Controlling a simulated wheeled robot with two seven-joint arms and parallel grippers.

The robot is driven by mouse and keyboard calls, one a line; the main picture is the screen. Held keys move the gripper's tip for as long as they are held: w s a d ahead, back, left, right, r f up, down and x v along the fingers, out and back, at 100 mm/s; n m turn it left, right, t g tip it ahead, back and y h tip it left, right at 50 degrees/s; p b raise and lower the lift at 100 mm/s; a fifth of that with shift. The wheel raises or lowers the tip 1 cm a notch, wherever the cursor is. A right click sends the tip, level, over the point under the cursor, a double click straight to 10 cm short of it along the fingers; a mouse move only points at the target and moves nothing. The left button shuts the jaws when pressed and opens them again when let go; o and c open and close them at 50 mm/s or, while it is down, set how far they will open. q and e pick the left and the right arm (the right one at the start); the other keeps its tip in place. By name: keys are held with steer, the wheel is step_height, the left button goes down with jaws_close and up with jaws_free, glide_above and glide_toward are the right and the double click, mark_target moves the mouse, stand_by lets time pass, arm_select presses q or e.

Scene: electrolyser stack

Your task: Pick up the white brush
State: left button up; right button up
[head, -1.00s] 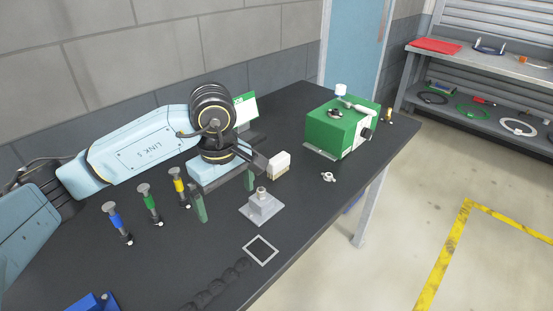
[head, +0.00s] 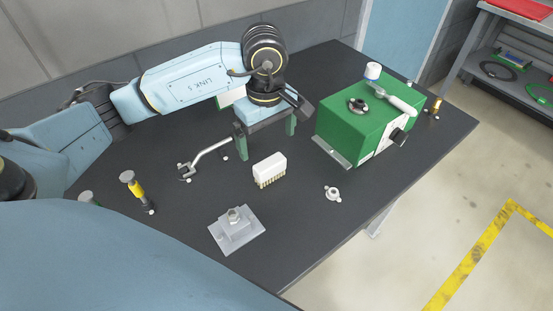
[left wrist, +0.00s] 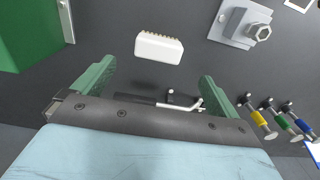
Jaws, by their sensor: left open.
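The white brush (head: 270,168) stands on the dark table with its tan bristles down, in front of my left gripper in the head view. In the left wrist view the brush (left wrist: 158,47) lies beyond the fingertips, roughly centred between them. My left gripper (head: 266,138) is open and empty, its two green fingers spread wide above the table. The fingers also show in the left wrist view (left wrist: 157,78), apart from the brush. My right gripper is out of view.
A bent metal tool (head: 208,155) lies left of the gripper. A grey plate with a fitting (head: 237,228) stands in front of the brush. A green box (head: 350,125) stands to the right, with a small metal part (head: 332,193) near it.

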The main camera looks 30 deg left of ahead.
mark_target(270, 162)
arm_select(q)
steer(key=f, duration=0.5)
steer(key=shift+s, duration=0.2)
steer(key=shift+f, duration=0.3)
steer(key=shift+w+f, duration=0.1)
steer(key=shift+f, duration=0.45)
steer(key=f, duration=0.2)
steer(key=f+p, duration=0.1)
steer(key=shift+w+d+f, duration=0.15)
steer(key=shift+w+f, duration=0.05)
steer(key=shift+f, duration=0.5)
steer(key=c, duration=1.1)
step_height(270, 162, up, 10)
steer(key=shift+r+b, duration=0.1)
steer(key=shift+b, duration=0.25)
steer(key=o, duration=0.5)
steer(key=shift+c, duration=0.2)
steer(key=c, duration=0.3)
steer(key=shift+c, duration=0.2)
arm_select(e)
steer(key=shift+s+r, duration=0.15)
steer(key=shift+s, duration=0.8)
